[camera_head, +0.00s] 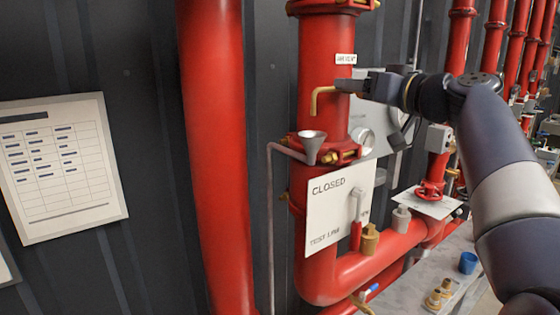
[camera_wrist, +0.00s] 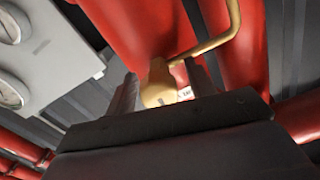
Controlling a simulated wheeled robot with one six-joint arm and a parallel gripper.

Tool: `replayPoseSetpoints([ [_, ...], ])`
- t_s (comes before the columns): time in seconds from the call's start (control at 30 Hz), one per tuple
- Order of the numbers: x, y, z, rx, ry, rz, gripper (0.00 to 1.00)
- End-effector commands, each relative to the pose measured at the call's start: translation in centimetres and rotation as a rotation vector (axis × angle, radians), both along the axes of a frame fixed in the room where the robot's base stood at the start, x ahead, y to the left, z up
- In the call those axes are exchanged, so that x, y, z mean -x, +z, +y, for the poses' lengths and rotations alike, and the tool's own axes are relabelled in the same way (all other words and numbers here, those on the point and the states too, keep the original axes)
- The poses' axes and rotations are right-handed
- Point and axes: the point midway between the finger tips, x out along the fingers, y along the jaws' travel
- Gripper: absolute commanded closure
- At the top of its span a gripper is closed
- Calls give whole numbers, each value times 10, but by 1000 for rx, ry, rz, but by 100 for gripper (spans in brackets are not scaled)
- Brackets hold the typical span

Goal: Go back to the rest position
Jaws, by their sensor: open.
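My gripper (camera_head: 345,85) is at the upper red pipe (camera_head: 325,40), just below a small white label (camera_head: 346,59). A bent brass outlet pipe (camera_head: 315,101) hangs beside its fingertips. In the wrist view my gripper (camera_wrist: 165,88) has its two fingers apart, with a rounded brass knob (camera_wrist: 158,85) between them. The brass outlet pipe also shows there (camera_wrist: 222,38). I cannot tell whether either finger touches the knob. My arm (camera_head: 500,165) reaches in from the right.
Below the outlet, a grey funnel (camera_head: 312,143) tops a thin drain pipe. A white CLOSED sign board (camera_head: 325,215) and a red valve wheel (camera_head: 430,190) are lower. A gauge panel (camera_wrist: 45,60) is close by. A blue cup (camera_head: 468,263) and brass fittings (camera_head: 437,296) stand on a bench.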

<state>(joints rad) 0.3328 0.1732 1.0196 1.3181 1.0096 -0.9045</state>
Motion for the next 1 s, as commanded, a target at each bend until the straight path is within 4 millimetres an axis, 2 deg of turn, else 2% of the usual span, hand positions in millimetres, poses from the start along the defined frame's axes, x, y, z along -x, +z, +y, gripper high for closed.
replayPoseSetpoints([
  [0.4, 1, 1, 1, 176, 0, -129, 48],
  [0.83, 1, 0, 1, 191, 0, -140, 48],
  [1.0, 5, 0, 6, 198, 3, -144, 48],
])
